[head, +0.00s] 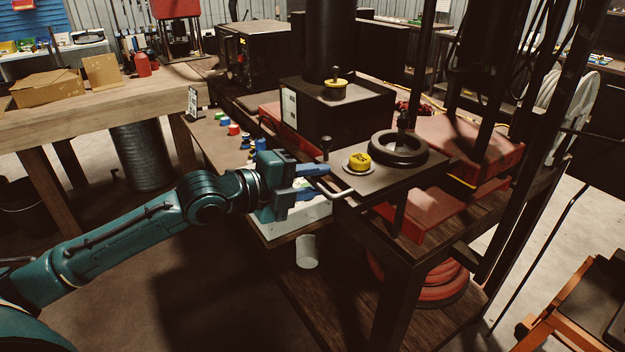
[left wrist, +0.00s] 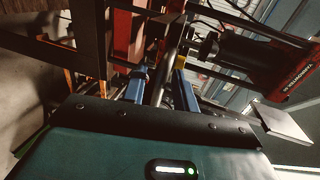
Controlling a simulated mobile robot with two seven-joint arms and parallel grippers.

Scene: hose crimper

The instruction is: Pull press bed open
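The press bed (head: 375,182) is a dark flat plate on the bench, carrying a black ring and a yellow-topped round piece. A thin bent metal handle (head: 341,194) sticks out from its left edge. My left gripper (head: 319,181) is at this handle, with its blue fingers spread apart. I cannot tell whether either finger touches the bar. My right gripper is not in view.
The black ring (head: 399,150) and the yellow-topped piece (head: 359,161) sit on the plate. Red press parts (head: 470,142) and dark uprights stand to the right. A white cup-like object (head: 307,251) is below the gripper. Open floor lies at the lower left.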

